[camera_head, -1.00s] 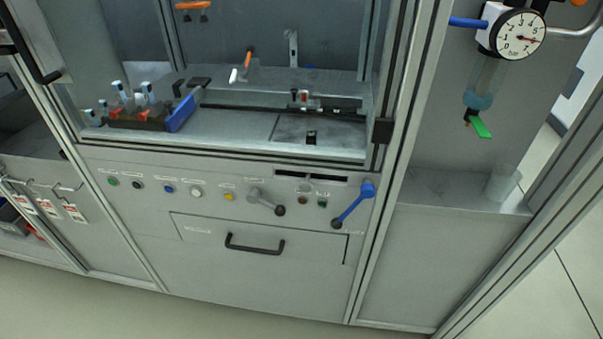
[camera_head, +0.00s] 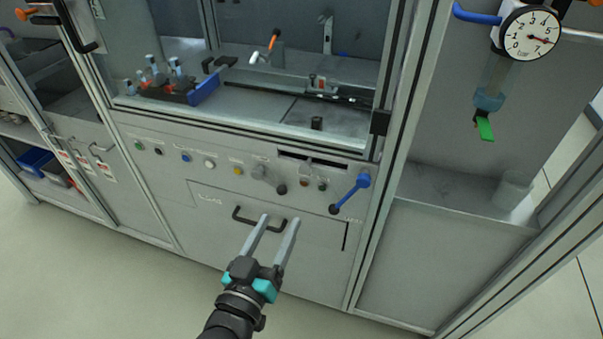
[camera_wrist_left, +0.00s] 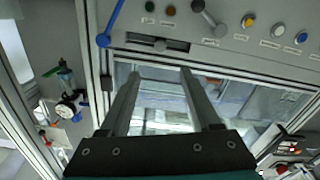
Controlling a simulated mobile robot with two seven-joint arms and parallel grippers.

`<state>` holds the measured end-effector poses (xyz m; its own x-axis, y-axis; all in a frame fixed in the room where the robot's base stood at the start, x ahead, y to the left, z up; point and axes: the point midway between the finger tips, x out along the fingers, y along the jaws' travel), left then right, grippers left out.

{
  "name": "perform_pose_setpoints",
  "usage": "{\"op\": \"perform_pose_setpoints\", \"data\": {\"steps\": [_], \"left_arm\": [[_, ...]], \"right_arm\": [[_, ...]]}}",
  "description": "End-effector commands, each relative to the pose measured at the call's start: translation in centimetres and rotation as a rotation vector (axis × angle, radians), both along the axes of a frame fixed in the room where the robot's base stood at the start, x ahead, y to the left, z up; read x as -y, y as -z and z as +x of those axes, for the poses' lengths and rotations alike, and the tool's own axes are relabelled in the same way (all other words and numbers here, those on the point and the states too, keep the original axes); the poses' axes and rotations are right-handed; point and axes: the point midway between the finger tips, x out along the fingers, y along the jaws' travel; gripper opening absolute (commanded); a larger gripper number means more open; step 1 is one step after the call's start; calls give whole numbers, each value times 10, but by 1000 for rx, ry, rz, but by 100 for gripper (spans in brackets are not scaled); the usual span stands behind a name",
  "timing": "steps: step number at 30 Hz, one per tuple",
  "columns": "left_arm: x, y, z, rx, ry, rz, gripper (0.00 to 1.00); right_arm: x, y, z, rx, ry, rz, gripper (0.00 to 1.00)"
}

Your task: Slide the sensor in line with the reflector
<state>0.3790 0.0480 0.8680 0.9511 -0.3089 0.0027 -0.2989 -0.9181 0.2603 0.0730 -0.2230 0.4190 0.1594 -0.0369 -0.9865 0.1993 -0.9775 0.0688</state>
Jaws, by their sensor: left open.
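A small carriage with red and light parts (camera_head: 318,84) sits on a dark rail inside the cabinet in the head view; it may be the sensor, but it is too small to tell. Behind it stand an upright grey bracket (camera_head: 327,34) and a post with an orange-and-white piece (camera_head: 266,48). I cannot tell which thing is the reflector. My left gripper (camera_head: 280,219) is open and empty, outside the cabinet in front of the lower drawer panel, below the rail. Its two fingers also show apart in the left wrist view (camera_wrist_left: 160,74). My right gripper is out of view.
A black drawer handle (camera_head: 258,222) appears close to the left fingertips. A blue lever (camera_head: 350,194) and several buttons line the front panel. A rack with blue and red parts (camera_head: 180,88) stands inside at left. A pressure gauge (camera_head: 529,34) hangs at right.

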Motion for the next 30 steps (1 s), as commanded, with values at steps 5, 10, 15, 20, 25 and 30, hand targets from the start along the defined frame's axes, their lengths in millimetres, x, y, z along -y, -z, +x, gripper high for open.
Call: {"op": "perform_pose_setpoints", "data": {"steps": [5, 10, 15, 20, 25, 30], "left_arm": [[6, 0, 19, 4, -1, -1, 64], [15, 1, 45, 2, -1, 0, 64], [23, 2, 72, 1, 0, 1, 64], [31, 1, 97, 1, 0, 1, 64], [38, 2, 117, 0, 0, 2, 64], [43, 2, 132, -1, -1, 1, 64]], "right_arm": [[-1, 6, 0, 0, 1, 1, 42], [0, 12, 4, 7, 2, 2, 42], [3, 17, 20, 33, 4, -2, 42], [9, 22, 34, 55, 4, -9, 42], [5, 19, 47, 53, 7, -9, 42], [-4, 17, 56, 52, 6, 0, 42]]}}
